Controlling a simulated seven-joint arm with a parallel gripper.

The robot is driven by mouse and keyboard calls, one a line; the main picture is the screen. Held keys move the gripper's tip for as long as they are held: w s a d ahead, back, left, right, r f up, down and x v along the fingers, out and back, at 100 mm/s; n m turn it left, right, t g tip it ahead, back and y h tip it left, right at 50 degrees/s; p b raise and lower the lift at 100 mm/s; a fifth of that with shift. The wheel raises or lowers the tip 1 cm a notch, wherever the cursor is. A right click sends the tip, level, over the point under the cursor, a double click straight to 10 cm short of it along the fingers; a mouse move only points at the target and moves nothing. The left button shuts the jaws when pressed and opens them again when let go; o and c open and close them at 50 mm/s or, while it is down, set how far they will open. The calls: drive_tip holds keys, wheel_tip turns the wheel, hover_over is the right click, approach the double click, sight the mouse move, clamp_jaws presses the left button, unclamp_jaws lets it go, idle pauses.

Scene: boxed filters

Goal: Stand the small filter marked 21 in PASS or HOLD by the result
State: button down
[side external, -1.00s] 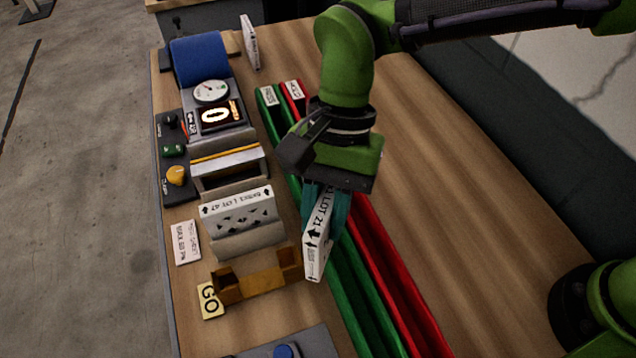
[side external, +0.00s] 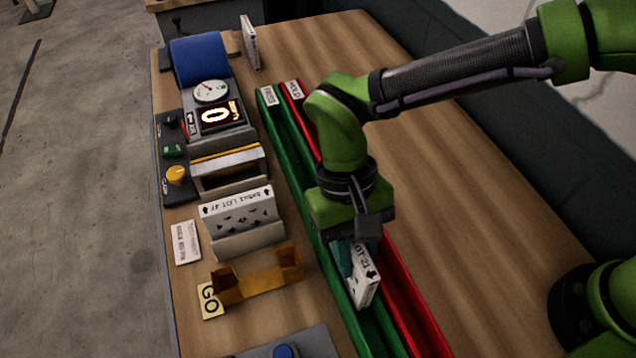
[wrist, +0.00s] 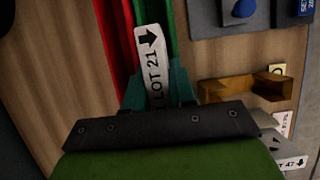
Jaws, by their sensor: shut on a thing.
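My gripper (side external: 350,258) is shut on the small white filter marked LOT 21 (side external: 364,288), whose printed edge and arrow show. In the wrist view the filter (wrist: 152,60) stands out between the teal fingers (wrist: 158,92). It is over the green PASS channel (side external: 300,200), close to the red HOLD channel (side external: 425,325). I cannot tell whether its lower edge touches the channel. The PASS label (side external: 268,96) and HOLD label (side external: 294,90) are at the far ends. The display (side external: 215,115) reads 0, below a round dial (side external: 211,91).
A white filter marked LOT 47 (side external: 238,212) stands in a grey holder. An empty brown cradle (side external: 258,283) sits beside a GO card (side external: 210,300). Another white filter (side external: 250,42) stands at the back. The table right of the channels is clear.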

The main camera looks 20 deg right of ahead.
drive_tip(key=shift+f, duration=1.7)
drive_tip(key=shift+f, duration=0.1)
drive_tip(key=c, duration=0.9)
unclamp_jaws()
drive_tip(key=shift+c, duration=0.2)
